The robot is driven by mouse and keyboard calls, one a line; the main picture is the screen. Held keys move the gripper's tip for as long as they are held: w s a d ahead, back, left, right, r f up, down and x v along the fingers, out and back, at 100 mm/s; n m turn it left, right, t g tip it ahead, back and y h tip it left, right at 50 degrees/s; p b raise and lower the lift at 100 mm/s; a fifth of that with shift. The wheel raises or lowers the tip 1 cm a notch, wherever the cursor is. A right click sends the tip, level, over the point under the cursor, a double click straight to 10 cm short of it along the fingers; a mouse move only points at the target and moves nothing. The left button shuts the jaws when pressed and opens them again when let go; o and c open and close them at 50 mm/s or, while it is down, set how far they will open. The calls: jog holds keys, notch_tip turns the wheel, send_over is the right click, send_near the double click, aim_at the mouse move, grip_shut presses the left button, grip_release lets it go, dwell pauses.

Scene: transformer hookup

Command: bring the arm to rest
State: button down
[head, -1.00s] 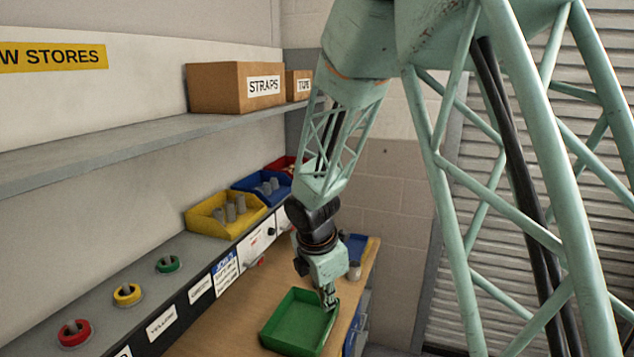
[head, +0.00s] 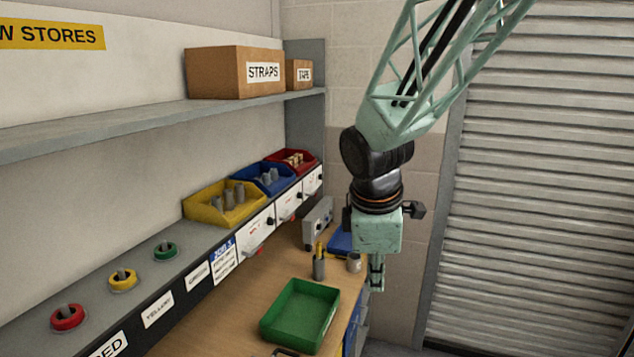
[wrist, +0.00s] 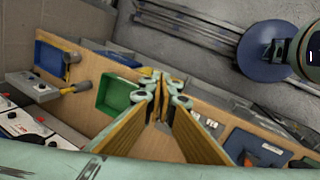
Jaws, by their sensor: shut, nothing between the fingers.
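My arm reaches down from the upper right in the head view. My gripper (head: 376,288) hangs pointing down, past the bench's right edge and in front of the wall and shutter side. Its fingers are together with nothing between them. In the wrist view my gripper (wrist: 161,95) also shows shut and empty, with the bench and a green tray beyond it. It touches nothing that I can see.
The green tray (head: 300,316) sits empty on the wooden bench (head: 235,310). Yellow, blue and red bins line the ledge. A roller shutter (head: 540,200) is at right.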

jog(key=s+d+m+b, duration=0.2)
jog(key=s+m, duration=0.3)
jog(key=s, duration=0.6)
jog(key=s+d+r+m+y+b, duration=0.1)
jog(key=s+d+m+b, duration=0.2)
jog(key=s, duration=0.8)
jog(key=s+d+r+m+b, duration=0.1)
jog(key=s+d+m+b, duration=0.2)
jog(key=s+m+b, duration=0.2)
jog(key=shift+s+d+m+t, duration=0.15)
jog(key=shift+s+m+t, duration=0.25)
jog(key=shift+s+m, duration=1.9)
jog(key=shift+s+n, duration=0.65)
jog(key=shift+n, duration=0.05)
